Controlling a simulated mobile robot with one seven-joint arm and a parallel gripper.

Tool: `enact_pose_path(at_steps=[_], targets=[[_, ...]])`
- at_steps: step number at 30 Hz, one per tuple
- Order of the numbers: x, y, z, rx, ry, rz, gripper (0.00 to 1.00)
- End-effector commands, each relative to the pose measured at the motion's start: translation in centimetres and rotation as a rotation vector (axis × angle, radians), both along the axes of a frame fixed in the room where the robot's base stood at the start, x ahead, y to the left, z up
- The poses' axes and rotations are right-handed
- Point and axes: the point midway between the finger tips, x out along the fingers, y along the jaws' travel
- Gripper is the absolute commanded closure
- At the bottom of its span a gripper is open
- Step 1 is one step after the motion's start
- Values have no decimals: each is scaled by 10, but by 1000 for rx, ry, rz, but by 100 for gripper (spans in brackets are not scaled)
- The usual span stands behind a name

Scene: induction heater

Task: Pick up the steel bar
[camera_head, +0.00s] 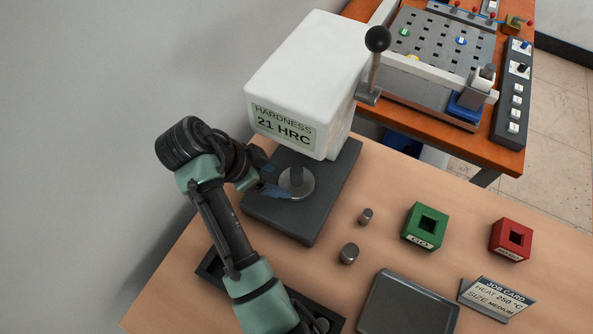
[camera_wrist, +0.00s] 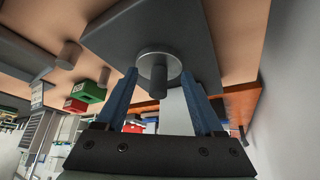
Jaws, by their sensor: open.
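A short grey steel bar (camera_head: 297,176) stands upright on the round plate (camera_head: 305,192) of the hardness tester, whose label reads 21 HRC. It also shows in the wrist view (camera_wrist: 159,79), where the picture is upside down. My gripper (camera_head: 270,184) reaches in low from the left. Its blue fingers are open in the wrist view (camera_wrist: 159,90), with the bar between their lines and a gap on each side. I cannot tell how far the fingertips reach past the bar. Two other steel cylinders, a smaller one (camera_head: 366,216) and a wider one (camera_head: 349,254), stand on the table.
The white tester head (camera_head: 305,75) overhangs the plate, with a black-knobbed lever (camera_head: 376,60) at right. A green block (camera_head: 425,227), red block (camera_head: 511,240), grey tray (camera_head: 408,302) and job card (camera_head: 497,297) stand right. A dark rack (camera_head: 210,268) lies under my arm.

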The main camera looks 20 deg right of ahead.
Motion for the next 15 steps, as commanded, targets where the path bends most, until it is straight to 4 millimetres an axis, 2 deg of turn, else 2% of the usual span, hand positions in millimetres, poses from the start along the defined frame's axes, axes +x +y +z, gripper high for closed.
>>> enact_pose_path(at_steps=[7, 10, 15], targets=[[1, -34, 1, 1, 2, -5, 31], [1, -40, -15, 1, 7, -3, 31], [3, -45, -26, 0, 2, 0, 31]])
